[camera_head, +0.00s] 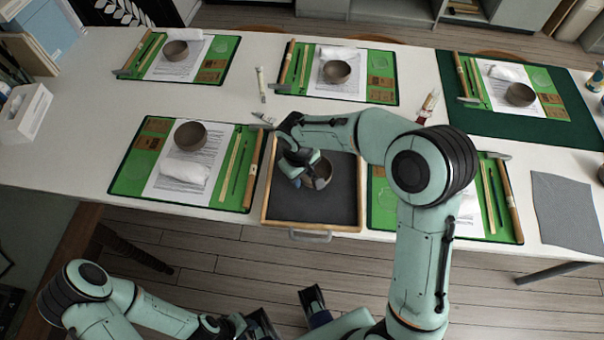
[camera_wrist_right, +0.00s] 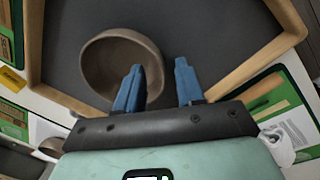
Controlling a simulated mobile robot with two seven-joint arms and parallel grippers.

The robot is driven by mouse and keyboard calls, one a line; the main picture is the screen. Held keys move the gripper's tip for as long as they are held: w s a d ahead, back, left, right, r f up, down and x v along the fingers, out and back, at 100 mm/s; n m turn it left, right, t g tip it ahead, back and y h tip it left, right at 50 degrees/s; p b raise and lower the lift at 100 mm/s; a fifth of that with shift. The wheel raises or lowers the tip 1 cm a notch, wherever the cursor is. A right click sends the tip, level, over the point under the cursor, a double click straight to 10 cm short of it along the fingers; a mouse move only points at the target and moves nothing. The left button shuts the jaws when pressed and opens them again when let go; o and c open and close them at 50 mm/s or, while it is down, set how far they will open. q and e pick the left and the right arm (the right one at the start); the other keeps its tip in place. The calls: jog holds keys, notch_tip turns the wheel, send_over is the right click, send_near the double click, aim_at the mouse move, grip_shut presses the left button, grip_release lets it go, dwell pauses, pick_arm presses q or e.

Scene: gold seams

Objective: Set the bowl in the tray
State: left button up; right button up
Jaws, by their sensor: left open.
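The tray (camera_head: 335,207) has a wooden rim and a dark floor, and lies at the table's front edge. The brown bowl (camera_head: 322,172) is inside the tray's outline, partly hidden by my right gripper (camera_head: 300,168). In the right wrist view the bowl (camera_wrist_right: 105,65) appears over the tray's dark floor (camera_wrist_right: 225,45). The right gripper's blue fingers (camera_wrist_right: 158,88) are apart, one overlapping the bowl's inside and one beyond its rim. Contact with the wall cannot be told. My left gripper (camera_head: 290,313) is open and empty, low in front of the table.
Green mats with papers, tools and similar bowls stand around the tray, such as the bowl (camera_head: 190,136) on the left mat (camera_head: 130,178). A grey cloth (camera_head: 565,208) lies at the right. Small tubes (camera_head: 261,85) lie behind the tray.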

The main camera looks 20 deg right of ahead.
pick_arm(q)
jog(key=shift+w+r+p, duration=0.2)
jog(key=shift+r+p, duration=0.5)
jog(key=shift+r, duration=0.05)
pick_arm(e)
notch_tip(320, 180, up, 12)
jog(key=a, duration=0.1)
jog(key=shift+s, duration=0.15)
jog(key=shift+a+f, duration=0.1)
jog(key=shift+f, duration=0.05)
